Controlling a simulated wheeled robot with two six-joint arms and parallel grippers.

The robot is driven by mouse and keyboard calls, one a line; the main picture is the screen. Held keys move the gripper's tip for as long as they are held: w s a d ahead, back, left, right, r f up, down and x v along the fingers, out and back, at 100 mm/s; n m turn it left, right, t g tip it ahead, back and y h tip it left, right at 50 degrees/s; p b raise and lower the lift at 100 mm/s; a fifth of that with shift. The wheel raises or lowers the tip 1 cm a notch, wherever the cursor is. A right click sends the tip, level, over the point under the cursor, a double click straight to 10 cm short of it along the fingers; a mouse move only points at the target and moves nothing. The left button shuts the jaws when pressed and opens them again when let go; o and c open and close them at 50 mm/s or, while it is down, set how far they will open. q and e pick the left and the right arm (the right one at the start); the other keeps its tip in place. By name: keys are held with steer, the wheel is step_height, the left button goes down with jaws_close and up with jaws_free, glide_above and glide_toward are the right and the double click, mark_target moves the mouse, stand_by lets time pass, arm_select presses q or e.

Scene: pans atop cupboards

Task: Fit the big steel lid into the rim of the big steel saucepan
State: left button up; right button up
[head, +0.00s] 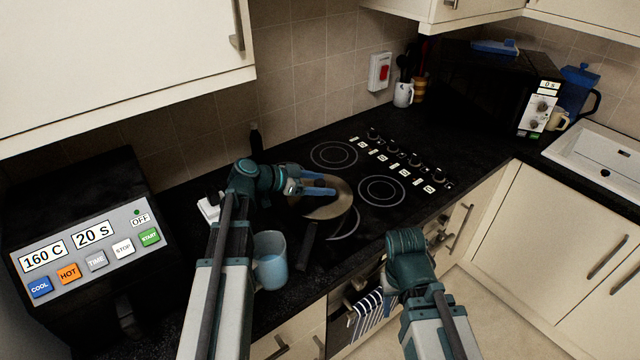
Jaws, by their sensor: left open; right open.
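A round steel shape (327,209) sits on the near left part of the hob, with a dark handle (308,243) pointing toward the front edge. I cannot tell which part of it is the big steel saucepan and which is the big steel lid, or whether the lid is seated. My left gripper (328,184) is open, with its blue fingers over the far left part of this shape; I cannot tell if they touch it. My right gripper (390,277) is low in front of the counter, apart from the pan. Its fingers are mostly hidden by its wrist.
A blue mug (270,261) stands close to my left forearm. Two bare hob rings (382,191) and a row of knobs (411,160) lie to the right. A black appliance (75,225) stands at left, a microwave (480,95) at back right. A striped towel (369,314) hangs below the counter.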

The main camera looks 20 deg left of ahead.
arm_select(q)
steer(key=p+v, duration=0.6)
steer(key=v, duration=0.7)
steer(key=shift+s+a+r, duration=0.2)
steer(key=shift+s+a, duration=0.05)
